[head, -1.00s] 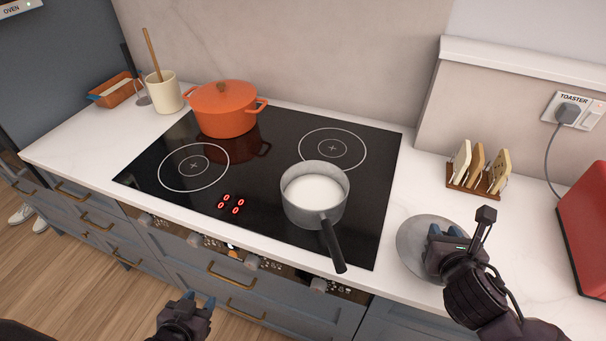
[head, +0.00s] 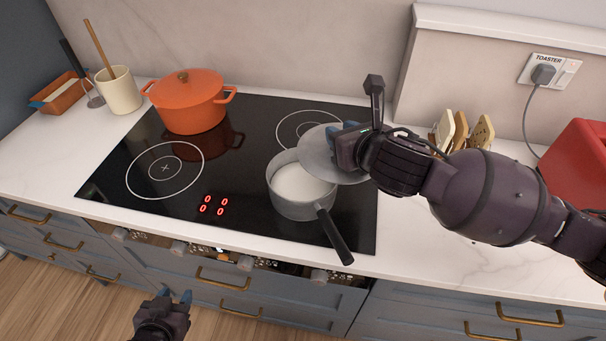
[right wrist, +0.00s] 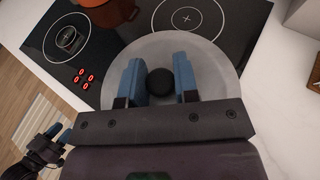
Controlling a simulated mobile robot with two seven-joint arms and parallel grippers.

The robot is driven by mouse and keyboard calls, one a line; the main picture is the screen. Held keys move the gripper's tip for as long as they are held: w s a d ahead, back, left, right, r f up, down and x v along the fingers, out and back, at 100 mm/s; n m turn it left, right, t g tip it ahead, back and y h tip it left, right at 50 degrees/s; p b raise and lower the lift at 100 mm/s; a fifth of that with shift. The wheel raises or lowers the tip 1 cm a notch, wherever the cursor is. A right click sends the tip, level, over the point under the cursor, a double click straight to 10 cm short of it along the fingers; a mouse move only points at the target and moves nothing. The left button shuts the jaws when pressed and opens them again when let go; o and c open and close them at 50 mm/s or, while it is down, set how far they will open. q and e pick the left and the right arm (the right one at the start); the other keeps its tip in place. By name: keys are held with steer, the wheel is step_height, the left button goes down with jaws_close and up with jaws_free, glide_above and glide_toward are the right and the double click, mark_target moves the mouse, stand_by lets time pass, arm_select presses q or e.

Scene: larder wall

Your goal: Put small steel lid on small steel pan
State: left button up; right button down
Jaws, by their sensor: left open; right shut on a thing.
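The small steel pan (head: 298,197) stands on the front right of the hob, with white contents and a black handle pointing toward the front edge. My right gripper (head: 343,143) is shut on the small steel lid (head: 319,151) and holds it above the pan's back right rim. In the right wrist view the lid (right wrist: 222,62) is a grey disc, and its black knob (right wrist: 160,84) is between my blue fingertips. My left gripper (head: 174,299) is open and empty, low in front of the drawers.
An orange pot (head: 190,105) stands on the back left of the black hob (head: 236,152). A utensil crock (head: 119,92) is left of it. A toast rack (head: 460,132) and red toaster (head: 580,165) are at the right. The right counter (head: 415,235) has free room.

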steer(key=a+r+n+y, duration=0.1)
steer(key=a+r, duration=0.1)
steer(key=w+a+r, duration=0.1)
steer(key=r, duration=0.1)
steer(key=a+r+n+g+y+b, duration=0.1)
steer(key=a+r, duration=0.1)
steer(key=shift+w+a+r+n+y, duration=0.1)
steer(key=shift+w+a+n+y, duration=0.05)
steer(key=shift+a+n+y, duration=0.15)
step_height(320, 180, up, 6)
steer(key=b, duration=0.1)
glide_above(303, 142)
steer(key=shift+n+g+y, duration=0.3)
steer(key=shift+g, duration=0.2)
step_height(303, 142, down, 14)
steer(key=shift+f+b, duration=0.2)
steer(key=shift+b, duration=0.95)
step_height(303, 142, down, 5)
steer(key=shift+r+b, duration=0.1)
steer(key=shift+b, duration=0.3)
steer(key=shift+f, duration=0.65)
steer(key=c, duration=0.9)
jaws_free()
